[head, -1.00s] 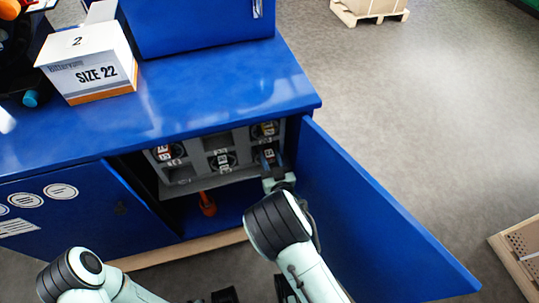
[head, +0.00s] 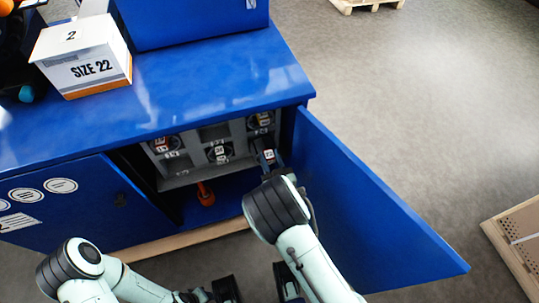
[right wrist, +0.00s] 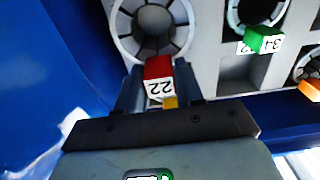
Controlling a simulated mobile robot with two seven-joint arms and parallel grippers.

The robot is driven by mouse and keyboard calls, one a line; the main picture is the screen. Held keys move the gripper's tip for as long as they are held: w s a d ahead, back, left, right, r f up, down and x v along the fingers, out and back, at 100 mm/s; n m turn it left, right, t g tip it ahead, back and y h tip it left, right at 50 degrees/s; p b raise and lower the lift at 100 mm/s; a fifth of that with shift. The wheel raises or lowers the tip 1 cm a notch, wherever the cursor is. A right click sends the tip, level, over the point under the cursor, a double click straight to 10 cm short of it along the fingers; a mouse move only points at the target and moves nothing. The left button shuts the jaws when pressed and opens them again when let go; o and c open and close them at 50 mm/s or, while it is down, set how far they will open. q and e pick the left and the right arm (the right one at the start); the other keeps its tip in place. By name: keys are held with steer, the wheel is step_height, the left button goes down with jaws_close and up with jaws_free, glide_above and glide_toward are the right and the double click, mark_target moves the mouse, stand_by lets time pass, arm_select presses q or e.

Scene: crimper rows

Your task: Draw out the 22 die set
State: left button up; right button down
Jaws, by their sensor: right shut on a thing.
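The 22 die set shows in the right wrist view as a red block with a white label reading 22 (right wrist: 160,88), upside down there. My right gripper (right wrist: 160,95) is shut on it, one dark finger on each side. It sits at the lower rim of a round grey holder (right wrist: 152,22); how far it is out is unclear. In the head view, its label (head: 269,155) shows at my right gripper (head: 268,160), at the right end of the grey rack (head: 205,172) inside the blue cabinet. My left arm comes in low left; its gripper's jaws are unclear at the bottom edge.
Other holders carry several labelled die sets, including a green one (right wrist: 265,40). An open blue door (head: 370,205) stands right of my right arm. An orange-red tool (head: 205,194) is below the rack. A SIZE 22 box (head: 82,57) stands on the cabinet top.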

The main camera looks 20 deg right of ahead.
steer(key=shift+s+d+r+p, duration=0.1)
steer(key=shift+s+r+p, duration=0.1)
steer(key=shift+s, duration=0.65)
steer(key=shift+s+r+p, duration=0.15)
steer(key=shift+s, duration=0.65)
